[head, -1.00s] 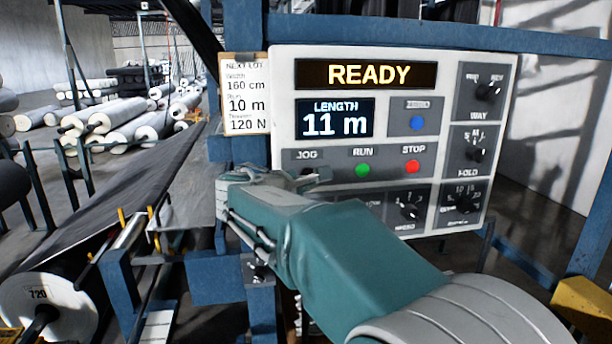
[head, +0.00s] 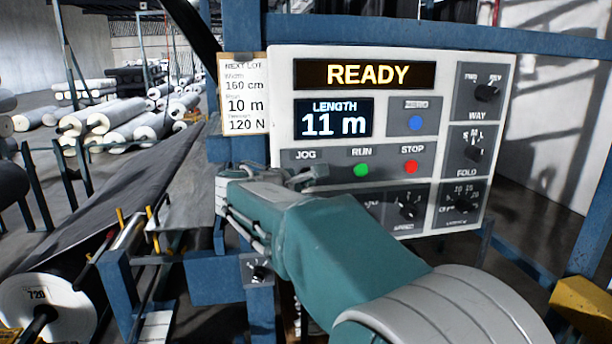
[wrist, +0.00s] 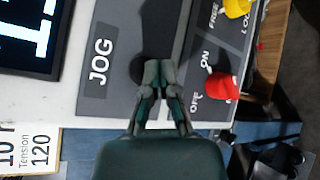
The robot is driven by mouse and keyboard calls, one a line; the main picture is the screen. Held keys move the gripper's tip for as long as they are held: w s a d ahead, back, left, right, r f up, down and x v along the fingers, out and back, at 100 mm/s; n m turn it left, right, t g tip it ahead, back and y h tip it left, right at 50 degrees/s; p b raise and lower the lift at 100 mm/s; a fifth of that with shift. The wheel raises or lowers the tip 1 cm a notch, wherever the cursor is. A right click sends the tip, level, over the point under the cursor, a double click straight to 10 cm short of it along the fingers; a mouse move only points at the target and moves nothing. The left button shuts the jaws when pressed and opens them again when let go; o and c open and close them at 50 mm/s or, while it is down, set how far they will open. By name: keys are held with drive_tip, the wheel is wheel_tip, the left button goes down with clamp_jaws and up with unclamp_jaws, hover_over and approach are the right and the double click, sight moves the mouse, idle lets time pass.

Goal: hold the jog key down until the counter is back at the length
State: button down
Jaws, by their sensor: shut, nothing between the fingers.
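The control panel (head: 395,60) fills the right of the head view. Its counter (head: 334,118) reads LENGTH 11 m, and the display above it (head: 366,75) reads READY. The JOG label (head: 305,155) shows above my gripper (head: 318,175), which is shut and empty in front of the panel. In the wrist view, the dark jog key (wrist: 137,70) is partly hidden behind my shut fingertips (wrist: 160,74), beside the JOG label (wrist: 100,62). I cannot tell whether they touch it. The NEXT LOT card (head: 245,95) reads 160 cm, 10 m, 120 N.
The green RUN button (head: 361,170) and red STOP button (head: 411,167) are right of my gripper. A blue button (head: 416,122) is above them. The WAY knob (head: 487,92) is at upper right. A red ON/OFF knob (wrist: 222,88) is close to my fingers in the wrist view.

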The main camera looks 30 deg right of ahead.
drive_tip(key=shift+w, duration=0.1)
idle(0.6)
drive_tip(key=shift+w+d, duration=0.15)
drive_tip(key=shift+w, duration=0.1)
drive_tip(key=shift+w+d+r, duration=0.1)
drive_tip(key=shift+w, duration=0.3)
idle(3.1)
drive_tip(key=shift+s, duration=0.15)
idle(0.3)
drive_tip(key=shift+s+a, duration=0.2)
drive_tip(key=shift+s, duration=0.5)
drive_tip(key=s, duration=0.2)
drive_tip(key=s+a, duration=0.1)
drive_tip(key=s, duration=0.1)
drive_tip(key=shift+s+a, duration=0.2)
drive_tip(key=shift+s, duration=0.2)
